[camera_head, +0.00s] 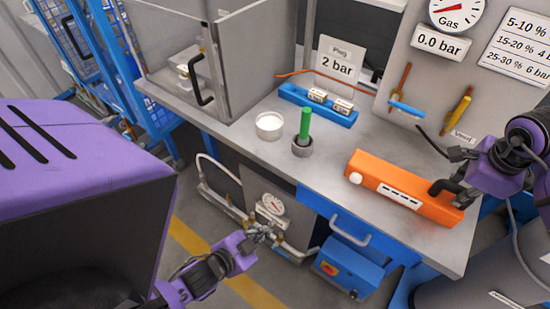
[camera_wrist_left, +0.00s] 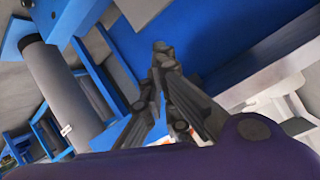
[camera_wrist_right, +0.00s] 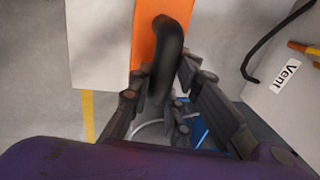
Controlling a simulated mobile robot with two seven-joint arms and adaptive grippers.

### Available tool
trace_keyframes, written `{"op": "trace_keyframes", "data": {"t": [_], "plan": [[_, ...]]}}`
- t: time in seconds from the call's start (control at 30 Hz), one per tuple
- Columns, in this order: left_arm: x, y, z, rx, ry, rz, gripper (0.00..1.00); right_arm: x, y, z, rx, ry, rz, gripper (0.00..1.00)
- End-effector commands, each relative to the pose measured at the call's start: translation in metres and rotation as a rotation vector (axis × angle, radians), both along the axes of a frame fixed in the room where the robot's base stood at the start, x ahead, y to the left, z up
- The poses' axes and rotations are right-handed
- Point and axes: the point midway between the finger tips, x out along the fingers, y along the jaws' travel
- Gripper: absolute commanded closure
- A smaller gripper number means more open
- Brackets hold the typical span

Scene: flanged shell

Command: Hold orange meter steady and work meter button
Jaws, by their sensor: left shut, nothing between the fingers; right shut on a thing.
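The orange meter (camera_head: 403,188) lies on the grey bench at the right, near its front edge. It has a white round button (camera_head: 355,178) at its left end, a white label strip on its front face and a black handle (camera_head: 441,187) at its right end. My right gripper (camera_head: 458,168) is at that handle. In the right wrist view its fingers are shut on the black handle (camera_wrist_right: 168,55), with the orange body behind. My left gripper (camera_head: 262,233) is shut and empty, below and in front of the bench edge. Its closed fingers show in the left wrist view (camera_wrist_left: 163,55).
A green rod stands in a grey cup (camera_head: 302,147) beside a white dish (camera_head: 269,125). A blue holder (camera_head: 318,105) with small parts lies behind. A blue drawer (camera_head: 350,233) and pipes with a gauge (camera_head: 270,204) are under the bench. Bare bench lies left of the meter.

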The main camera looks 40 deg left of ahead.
Motion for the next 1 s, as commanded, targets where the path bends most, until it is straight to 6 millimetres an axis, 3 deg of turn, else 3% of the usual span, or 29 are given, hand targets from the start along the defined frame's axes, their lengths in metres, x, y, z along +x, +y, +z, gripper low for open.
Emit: {"op": "trace_keyframes", "data": {"t": [0.03,0.1,0.2,0.3,0.6,1.0], "plan": [[0.033,0.002,0.026,0.128,-0.128,-0.120,1.00,-0.001,-0.002,-0.003,-0.005,0.005,-0.002,1.00],[0.059,-0.004,0.058,0.298,-0.286,-0.275,1.00,-0.001,-0.002,-0.003,-0.005,0.005,-0.002,1.00],[0.076,-0.022,0.092,0.510,-0.488,-0.478,1.00,-0.001,-0.001,-0.003,-0.005,0.005,-0.001,1.00],[0.073,-0.042,0.111,0.671,-0.647,-0.645,1.00,-0.001,-0.001,-0.004,-0.004,0.005,-0.001,1.00],[0.042,-0.080,0.124,0.859,-0.884,-0.861,1.00,-0.002,-0.001,-0.004,-0.004,0.006,-0.001,1.00],[0.041,-0.082,0.125,0.867,-0.892,-0.862,1.00,-0.002,-0.001,-0.004,-0.004,0.007,-0.001,1.00]]}}
